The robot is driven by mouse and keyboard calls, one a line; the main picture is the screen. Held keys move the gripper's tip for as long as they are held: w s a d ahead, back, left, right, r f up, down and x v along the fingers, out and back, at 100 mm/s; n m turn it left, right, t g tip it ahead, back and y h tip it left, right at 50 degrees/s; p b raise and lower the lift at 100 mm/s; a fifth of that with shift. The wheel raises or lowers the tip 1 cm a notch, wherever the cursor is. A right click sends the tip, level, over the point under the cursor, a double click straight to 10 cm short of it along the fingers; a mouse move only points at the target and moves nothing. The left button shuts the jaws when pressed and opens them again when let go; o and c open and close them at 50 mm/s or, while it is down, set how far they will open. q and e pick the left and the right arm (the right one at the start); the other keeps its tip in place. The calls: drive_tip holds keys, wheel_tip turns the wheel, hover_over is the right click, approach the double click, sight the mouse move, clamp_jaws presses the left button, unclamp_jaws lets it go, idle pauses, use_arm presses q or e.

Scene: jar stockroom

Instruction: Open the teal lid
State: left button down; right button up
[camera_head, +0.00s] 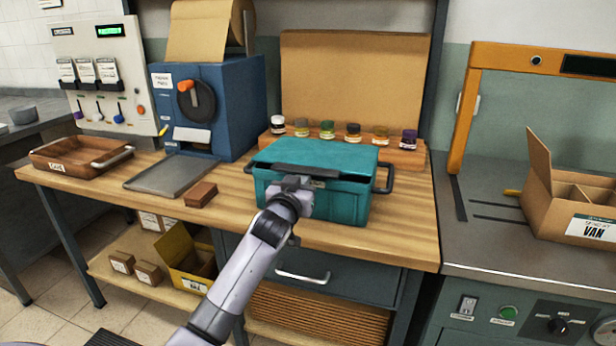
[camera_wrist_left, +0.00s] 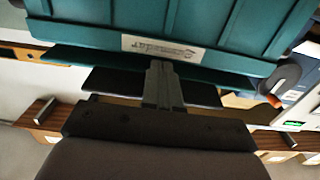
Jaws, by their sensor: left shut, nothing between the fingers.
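A dark bar (camera_head: 318,171) runs along the lid's front edge. My left gripper (camera_head: 296,183) is at the box's front, just below that bar, and partly hides the front. In the left wrist view, the gripper's fingers (camera_wrist_left: 163,75) are together and empty, near the ribbed teal box front (camera_wrist_left: 210,25) and its white label (camera_wrist_left: 160,46). I cannot tell whether the fingers touch the lid. My right gripper is not in view.
Several small jars (camera_head: 327,130) stand on a wooden rack behind the box. A small brown block (camera_head: 201,194) and a metal tray (camera_head: 170,174) lie to the left. A blue machine (camera_head: 235,105) stands behind them. The bench right of the box is clear.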

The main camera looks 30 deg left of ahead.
sight(304, 171)
use_arm(q)
drive_tip(key=shift+w+r+p, duration=0.15)
drive_tip(key=shift+r+p, duration=0.55)
drive_tip(key=shift+r, duration=0.2)
drive_tip(key=shift+w+r+p, duration=0.1)
drive_tip(key=shift+r+p, duration=0.55)
drive_tip(key=shift+r, duration=0.35)
drive_tip(key=shift+w+a+r+p, duration=0.1)
drive_tip(key=shift+w+r+p, duration=0.15)
drive_tip(key=shift+r+p, duration=0.4)
drive_tip(key=shift+w+a+r+p, duration=0.1)
drive_tip(key=shift+w+r+p, duration=0.15)
drive_tip(key=shift+r+p, duration=0.35)
drive_tip(key=shift+w+a+r+p, duration=0.1)
drive_tip(key=shift+w+r+p, duration=0.25)
drive_tip(key=shift+r, duration=0.5)
drive_tip(key=shift+s, duration=0.1)
drive_tip(key=r, duration=0.1)
drive_tip(key=w+r+p, duration=0.2)
drive_tip(key=r, duration=0.1)
drive_tip(key=shift+w+a+r, duration=0.1)
drive_tip(key=shift+w+a, duration=0.15)
